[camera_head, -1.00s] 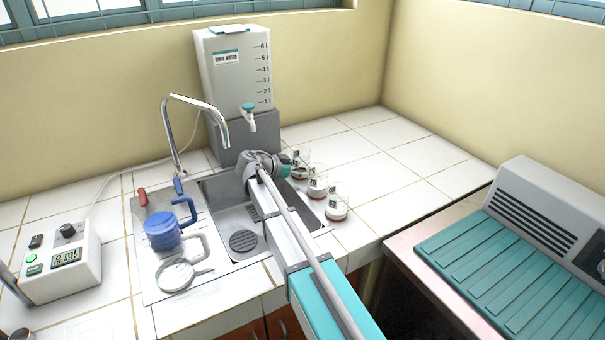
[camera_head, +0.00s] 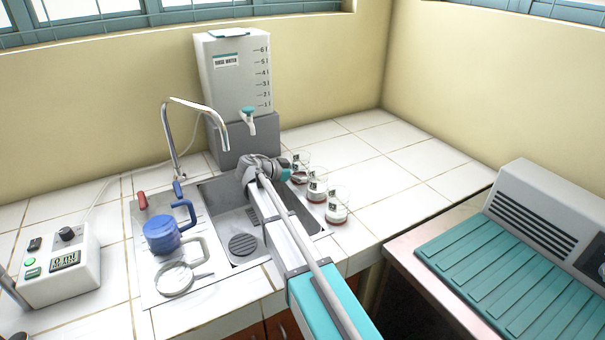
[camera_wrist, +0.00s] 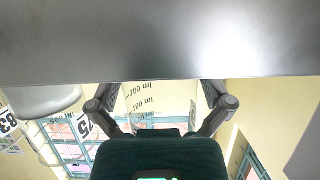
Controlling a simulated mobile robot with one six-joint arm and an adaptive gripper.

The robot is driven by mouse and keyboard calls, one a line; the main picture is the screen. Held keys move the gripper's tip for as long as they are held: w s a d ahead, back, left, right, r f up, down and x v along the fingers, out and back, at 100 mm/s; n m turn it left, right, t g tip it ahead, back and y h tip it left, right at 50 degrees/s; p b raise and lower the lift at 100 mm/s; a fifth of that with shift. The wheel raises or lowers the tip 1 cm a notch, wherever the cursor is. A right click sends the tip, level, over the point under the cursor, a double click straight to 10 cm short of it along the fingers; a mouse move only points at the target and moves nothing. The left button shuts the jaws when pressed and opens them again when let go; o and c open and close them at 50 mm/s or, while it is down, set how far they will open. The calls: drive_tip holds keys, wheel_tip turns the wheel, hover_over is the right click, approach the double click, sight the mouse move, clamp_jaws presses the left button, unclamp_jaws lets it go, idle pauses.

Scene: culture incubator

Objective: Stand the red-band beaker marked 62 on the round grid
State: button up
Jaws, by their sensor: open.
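Three clear beakers with red at their bases stand in a row right of the sink: a far one (camera_head: 300,168), a middle one (camera_head: 317,189) and a near one (camera_head: 337,208). Their numbers are too small to read in the head view. My gripper (camera_wrist: 162,106) is open; in the head view its end is beside the far beaker. In the wrist view, millilitre marks of clear glass (camera_wrist: 140,104) show between the fingers, and labels resembling 75 and 83 show at left. I cannot read 62. A dark round grid (camera_head: 242,244) lies on the sink floor.
A rinse water tank (camera_head: 236,75) and a curved tap (camera_head: 170,130) stand behind the sink. A blue jug (camera_head: 162,232) and a round pale handled item (camera_head: 175,278) are on the drainboard. The tiles (camera_head: 390,165) right of the beakers are clear.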

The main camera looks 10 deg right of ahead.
drive_tip(key=shift+r, duration=0.1)
drive_tip(key=shift+r, duration=0.1)
drive_tip(key=p+v, duration=0.4)
drive_tip(key=v, duration=0.8)
drive_tip(key=shift+p, duration=0.4)
